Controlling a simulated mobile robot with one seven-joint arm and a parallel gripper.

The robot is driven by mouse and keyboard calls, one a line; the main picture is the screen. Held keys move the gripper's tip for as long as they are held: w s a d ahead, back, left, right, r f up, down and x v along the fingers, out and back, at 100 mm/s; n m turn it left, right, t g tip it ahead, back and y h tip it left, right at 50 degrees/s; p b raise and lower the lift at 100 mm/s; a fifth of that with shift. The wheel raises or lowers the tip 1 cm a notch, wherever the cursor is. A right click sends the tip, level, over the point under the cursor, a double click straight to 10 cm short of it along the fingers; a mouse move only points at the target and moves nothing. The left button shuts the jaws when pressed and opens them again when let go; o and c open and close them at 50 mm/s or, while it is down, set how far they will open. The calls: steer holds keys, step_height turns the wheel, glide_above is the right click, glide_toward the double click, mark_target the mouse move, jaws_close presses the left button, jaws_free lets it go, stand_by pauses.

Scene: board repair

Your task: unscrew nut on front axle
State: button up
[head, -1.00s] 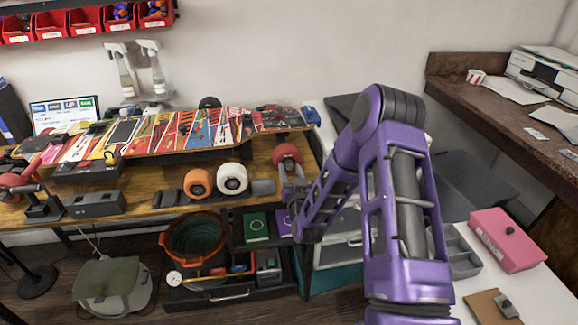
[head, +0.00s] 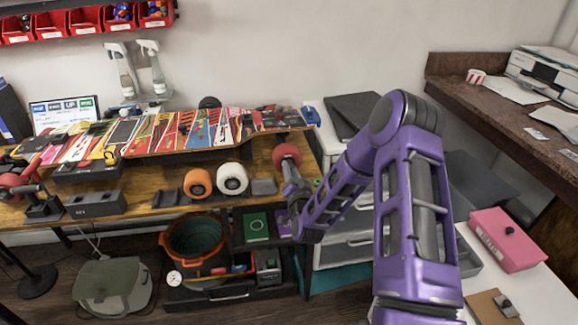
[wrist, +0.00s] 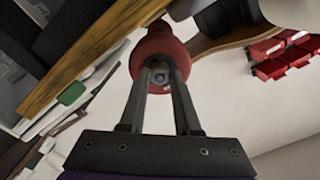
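The skateboard (head: 205,132) lies on the wooden bench, with a red wheel (head: 286,154) at its right end. In the wrist view the red wheel (wrist: 151,48) faces me, with the small metallic axle nut (wrist: 160,74) at its centre. My gripper (wrist: 160,80) has its two fingers apart, one on each side of the nut; I cannot tell whether the tips touch it. In the head view my gripper (head: 289,172) is right at the front of the red wheel, and the nut is hidden there.
An orange wheel (head: 198,183), a white wheel (head: 232,178) and a grey block (head: 263,187) stand on the bench front, left of my gripper. A pink box (head: 507,239) sits on the white surface at right.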

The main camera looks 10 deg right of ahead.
jaws_close()
steer(key=shift+a+r+n, duration=0.1)
steer(key=shift+n, duration=1.1)
steer(key=n, duration=0.3)
steer(key=shift+n, duration=1.1)
steer(key=n, duration=0.4)
